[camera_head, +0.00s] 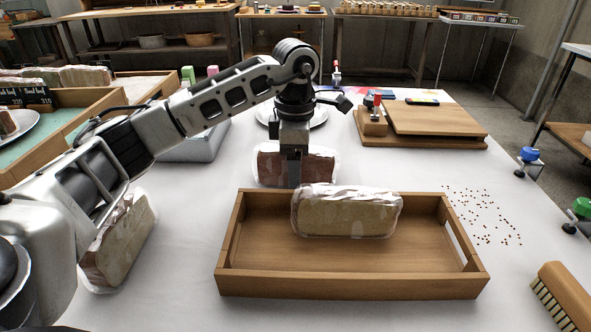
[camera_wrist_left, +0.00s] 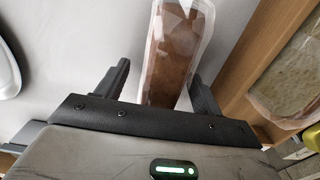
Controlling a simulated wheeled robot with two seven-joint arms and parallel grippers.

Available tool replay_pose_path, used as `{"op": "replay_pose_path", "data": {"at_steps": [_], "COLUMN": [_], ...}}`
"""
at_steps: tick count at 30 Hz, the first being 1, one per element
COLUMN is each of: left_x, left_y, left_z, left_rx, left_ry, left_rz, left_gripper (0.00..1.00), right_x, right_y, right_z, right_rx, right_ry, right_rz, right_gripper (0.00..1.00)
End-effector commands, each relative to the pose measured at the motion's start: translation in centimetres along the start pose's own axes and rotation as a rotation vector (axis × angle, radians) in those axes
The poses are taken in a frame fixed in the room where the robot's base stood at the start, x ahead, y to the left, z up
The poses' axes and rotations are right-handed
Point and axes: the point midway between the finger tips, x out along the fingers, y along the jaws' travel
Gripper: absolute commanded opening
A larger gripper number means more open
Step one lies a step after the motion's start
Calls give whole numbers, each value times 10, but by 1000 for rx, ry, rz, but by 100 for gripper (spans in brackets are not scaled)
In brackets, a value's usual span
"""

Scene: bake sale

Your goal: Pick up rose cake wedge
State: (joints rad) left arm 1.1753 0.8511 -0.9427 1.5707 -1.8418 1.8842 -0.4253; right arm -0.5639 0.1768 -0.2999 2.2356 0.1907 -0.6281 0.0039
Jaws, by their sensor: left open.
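A clear-wrapped reddish-brown cake piece (camera_head: 265,165) lies on the white table just behind the wooden tray; I cannot tell for certain that it is the rose cake wedge. My left gripper (camera_head: 294,178) points down over it and hides its middle. In the left wrist view my left gripper (camera_wrist_left: 158,72) is open, with one finger on each side of the wrapped brown cake (camera_wrist_left: 178,45), and gaps show beside it. My right gripper is not in view.
A wooden tray (camera_head: 350,287) holds a wrapped pale loaf (camera_head: 347,215). Another wrapped loaf (camera_head: 118,240) stands at the left under my arm. A plate (camera_head: 318,116), wooden boards (camera_head: 435,118) and a brush (camera_head: 566,292) are around. Crumbs lie at right.

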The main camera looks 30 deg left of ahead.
Motion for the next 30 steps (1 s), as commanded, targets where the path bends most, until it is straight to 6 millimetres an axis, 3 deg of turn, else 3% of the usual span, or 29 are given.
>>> {"op": "replay_pose_path", "data": {"at_steps": [6,10,23,30], "left_x": [1,1,-3,-33], "left_y": [0,0,0,0], "left_z": [0,0,0,1], "left_rx": [0,0,0,1], "left_ry": [-1,-1,-1,-3], "left_rz": [2,1,2,3], "left_gripper": [67,33,33,33], "right_x": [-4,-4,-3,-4], "right_y": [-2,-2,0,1], "right_z": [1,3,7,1], "right_rx": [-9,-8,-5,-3], "right_ry": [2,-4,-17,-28], "right_rz": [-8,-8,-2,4], "right_gripper": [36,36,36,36]}}
